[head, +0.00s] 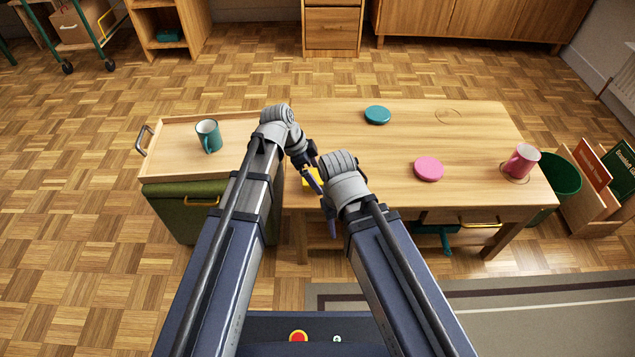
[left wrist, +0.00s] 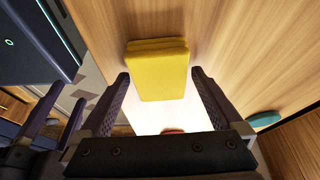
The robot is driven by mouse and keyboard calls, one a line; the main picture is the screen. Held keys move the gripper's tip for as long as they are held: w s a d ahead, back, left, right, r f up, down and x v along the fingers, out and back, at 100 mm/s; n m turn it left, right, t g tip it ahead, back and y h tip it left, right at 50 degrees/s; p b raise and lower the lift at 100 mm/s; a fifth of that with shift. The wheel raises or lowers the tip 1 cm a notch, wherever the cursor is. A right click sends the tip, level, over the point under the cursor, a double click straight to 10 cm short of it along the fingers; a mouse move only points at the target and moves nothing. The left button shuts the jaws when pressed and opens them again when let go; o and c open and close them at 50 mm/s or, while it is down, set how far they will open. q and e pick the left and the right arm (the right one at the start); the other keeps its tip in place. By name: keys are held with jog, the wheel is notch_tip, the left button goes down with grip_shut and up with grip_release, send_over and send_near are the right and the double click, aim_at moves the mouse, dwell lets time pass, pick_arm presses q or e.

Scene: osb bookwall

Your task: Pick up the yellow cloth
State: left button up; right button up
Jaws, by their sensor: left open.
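The yellow cloth (left wrist: 158,75) is a folded rectangular pad lying on the wooden table (head: 300,115). In the head view only bits of the cloth (head: 307,184) show near the table's front edge, mostly hidden by my left gripper (head: 312,176). In the left wrist view my left gripper (left wrist: 159,78) is open, with one finger on each side of the cloth and no visible grip on it. My right gripper (head: 331,217) hangs by the table's front edge, close to the left one, largely hidden behind its own wrist.
On the table are a teal disc (head: 377,115), a pink disc (head: 429,169) and a pink mug (head: 522,160). A wooden tray (head: 167,143) with a teal mug (head: 208,136) rests on a green box (head: 180,212) at left. A green bin (head: 560,178) stands at right.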

aim_at(315, 176)
pick_arm(q)
jog(key=c, duration=1.2)
jog(key=shift+r, duration=0.2)
notch_tip(315, 176, up, 10)
jog(key=p, duration=1)
jog(key=shift+f, duration=0.1)
jog(key=o, duration=0.8)
jog(key=c, duration=0.7)
jog(key=shift+o, duration=0.2)
